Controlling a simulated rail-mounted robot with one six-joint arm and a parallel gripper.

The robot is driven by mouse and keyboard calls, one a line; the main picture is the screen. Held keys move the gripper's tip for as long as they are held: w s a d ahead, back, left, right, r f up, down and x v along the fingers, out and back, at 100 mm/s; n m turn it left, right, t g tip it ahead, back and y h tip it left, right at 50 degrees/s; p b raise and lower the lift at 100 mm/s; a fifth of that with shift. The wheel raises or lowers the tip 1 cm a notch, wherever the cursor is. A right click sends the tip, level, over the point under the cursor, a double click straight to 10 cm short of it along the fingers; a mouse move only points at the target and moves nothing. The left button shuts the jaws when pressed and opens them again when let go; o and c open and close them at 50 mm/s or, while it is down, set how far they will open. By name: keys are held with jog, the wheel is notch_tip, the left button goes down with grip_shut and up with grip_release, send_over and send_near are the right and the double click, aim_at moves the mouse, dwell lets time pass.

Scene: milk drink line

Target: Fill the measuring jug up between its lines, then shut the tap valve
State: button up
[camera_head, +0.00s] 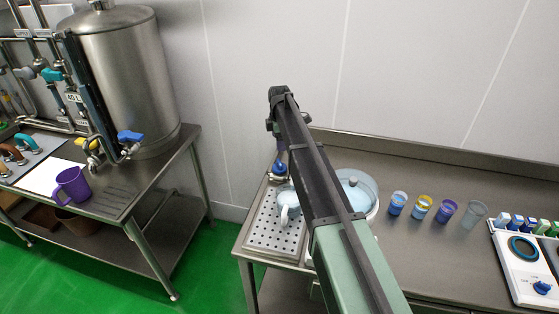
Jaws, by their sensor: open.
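A pale blue jug (288,207) with a handle stands on a perforated metal tray (271,234) at the left end of the right counter. Its lines and liquid level are too small to tell. A small blue part (280,168), perhaps the tap valve's handle, shows just above it; its setting cannot be told. My arm reaches in from the bottom, and my gripper (280,155) hangs down at its far end, open, close above the blue part. Whether it touches that part cannot be told. My arm hides part of the tray's right side.
A round vessel with a pale blue lid (356,188) stands right of my arm, then several cups (398,203) and a white device (525,268). On the left bench stand a steel tank (125,75) with a blue-handled tap (130,137) and a purple jug (73,186). Green floor separates both.

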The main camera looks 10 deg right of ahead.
aim_at(280, 162)
jog(key=shift+n, duration=0.3)
notch_tip(280, 162, down, 11)
jog(key=b, duration=1.1)
jog(key=shift+r, duration=0.1)
jog(key=c, duration=0.9)
